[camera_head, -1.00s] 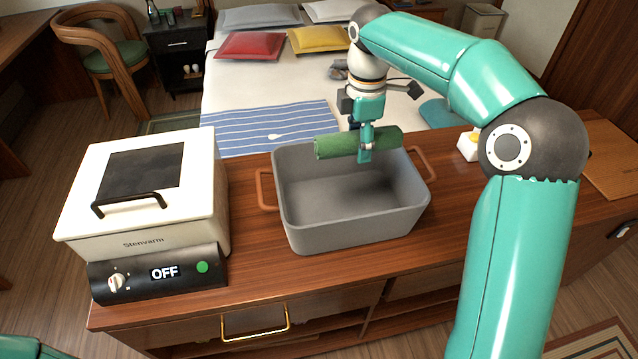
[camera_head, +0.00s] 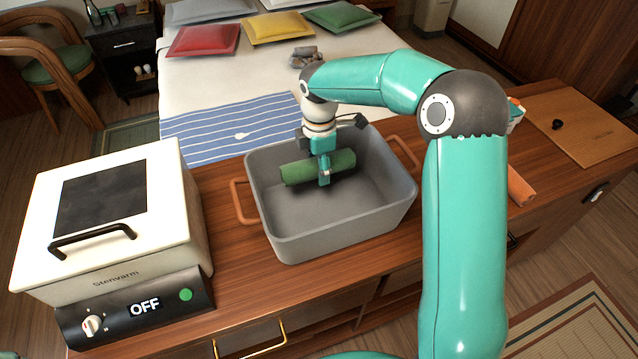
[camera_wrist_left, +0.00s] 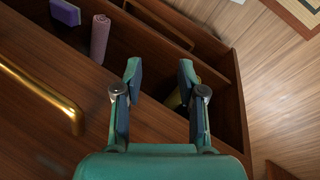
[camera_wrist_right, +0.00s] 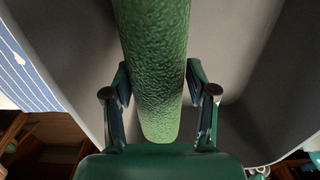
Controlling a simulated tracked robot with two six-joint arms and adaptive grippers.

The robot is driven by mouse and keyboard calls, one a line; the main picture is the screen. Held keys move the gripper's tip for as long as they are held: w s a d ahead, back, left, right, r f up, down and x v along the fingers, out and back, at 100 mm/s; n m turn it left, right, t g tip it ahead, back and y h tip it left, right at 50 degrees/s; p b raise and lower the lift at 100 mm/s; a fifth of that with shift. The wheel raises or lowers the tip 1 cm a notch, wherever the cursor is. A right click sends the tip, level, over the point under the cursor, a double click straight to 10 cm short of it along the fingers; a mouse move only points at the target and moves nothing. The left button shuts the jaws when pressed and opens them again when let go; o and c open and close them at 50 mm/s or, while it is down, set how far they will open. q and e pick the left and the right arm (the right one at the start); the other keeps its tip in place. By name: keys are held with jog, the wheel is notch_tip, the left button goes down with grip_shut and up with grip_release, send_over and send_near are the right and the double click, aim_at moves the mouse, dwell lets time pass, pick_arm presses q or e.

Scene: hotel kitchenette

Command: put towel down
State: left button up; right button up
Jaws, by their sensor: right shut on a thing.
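A rolled green towel (camera_head: 318,167) is in my right gripper (camera_head: 324,176), inside the walls of a grey bin (camera_head: 342,239) with copper-coloured handles. The right wrist view shows the towel (camera_wrist_right: 154,70) between the two fingers of the right gripper (camera_wrist_right: 157,95), above the grey bin floor. I cannot tell whether the towel touches the floor. My left gripper (camera_wrist_left: 158,72) is open and empty in the left wrist view, in front of an open wooden shelf. The left gripper itself is out of the head view.
A white Stenvarm warmer (camera_head: 110,215) reading OFF stands left of the bin on the wooden counter (camera_head: 232,285). An orange roll (camera_head: 521,187) and a wooden board (camera_head: 583,122) lie to the right. In the shelf are a pink roll (camera_wrist_left: 100,38) and a purple item (camera_wrist_left: 65,12).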

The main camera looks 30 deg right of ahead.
aim_at(319, 192)
jog(key=shift+f, duration=3.1)
jog(key=shift+f, duration=0.15)
jog(key=o, duration=1.2)
notch_tip(319, 192, up, 12)
jog(key=shift+f, duration=0.25)
jog(key=shift+r, duration=0.45)
jog(key=shift+a, duration=0.1)
